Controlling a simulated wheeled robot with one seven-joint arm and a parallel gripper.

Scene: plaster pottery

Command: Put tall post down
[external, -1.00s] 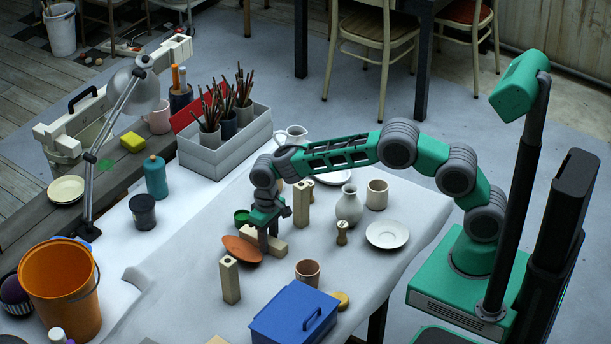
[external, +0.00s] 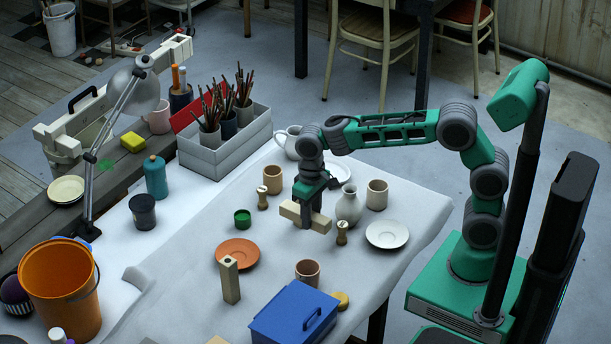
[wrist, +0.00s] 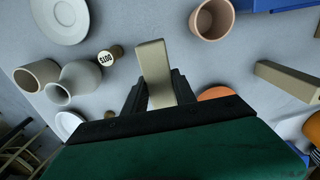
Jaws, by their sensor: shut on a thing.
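My gripper (external: 304,222) points down over the middle of the white table and is shut on a pale wooden post (external: 318,222). The post lies crosswise, level, between the fingers; it also shows in the wrist view (wrist: 154,65). I cannot tell whether it touches the table. Another wooden post (external: 231,282), with a hole in its top, stands upright at the front left; it also shows in the wrist view (wrist: 287,80). Anything directly behind my gripper is hidden.
A grey vase (external: 348,208) and a small wooden stamp (external: 342,235) stand close right of the held post. An orange saucer (external: 237,253) is left, a brown cup (external: 308,271) and blue box (external: 294,315) in front, a white saucer (external: 387,235) right. Clear table lies between the post and orange saucer.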

